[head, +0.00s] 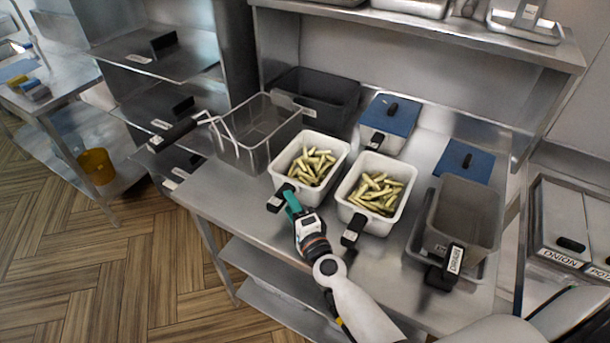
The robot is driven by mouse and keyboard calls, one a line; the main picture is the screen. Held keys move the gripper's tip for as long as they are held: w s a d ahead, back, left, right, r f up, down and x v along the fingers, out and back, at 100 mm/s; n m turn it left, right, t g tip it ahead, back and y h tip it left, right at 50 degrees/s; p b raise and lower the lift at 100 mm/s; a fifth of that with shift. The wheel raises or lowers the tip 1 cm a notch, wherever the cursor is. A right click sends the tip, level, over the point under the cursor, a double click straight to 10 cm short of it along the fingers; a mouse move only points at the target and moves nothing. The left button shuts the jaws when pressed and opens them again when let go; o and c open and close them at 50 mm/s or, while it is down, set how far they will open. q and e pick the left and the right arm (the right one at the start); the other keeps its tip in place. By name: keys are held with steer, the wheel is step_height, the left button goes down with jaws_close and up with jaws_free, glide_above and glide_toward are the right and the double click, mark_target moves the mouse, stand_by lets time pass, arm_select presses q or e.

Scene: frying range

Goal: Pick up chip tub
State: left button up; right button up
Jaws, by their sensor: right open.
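Two white tubs of pale yellow-green chips stand side by side on the steel counter. The left chip tub (322,195) has a black handle (277,200) at its front. The right chip tub (374,223) has a black handle (352,232) at its front too. My right gripper (290,199), with teal fingers, is open at the left tub's handle, just right of it in the picture. I cannot tell whether the fingers touch or straddle the handle. My left gripper is not in view.
An empty wire fry basket (254,137) stands left of the tubs, with a dark bin (315,98) behind. A blue-lidded tub (390,114) is at the back. A grey labelled container (462,218) stands at the right. A steel shelf (430,28) overhangs the counter's back.

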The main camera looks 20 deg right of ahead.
mark_target(283, 191)
steer(key=w, duration=0.6)
steer(key=shift+a+f, duration=0.1)
steer(key=shift+a, duration=0.1)
steer(key=shift+s, duration=0.2)
steer(key=shift+c, duration=1.1)
steer(key=shift+w, duration=0.1)
jaws_close()
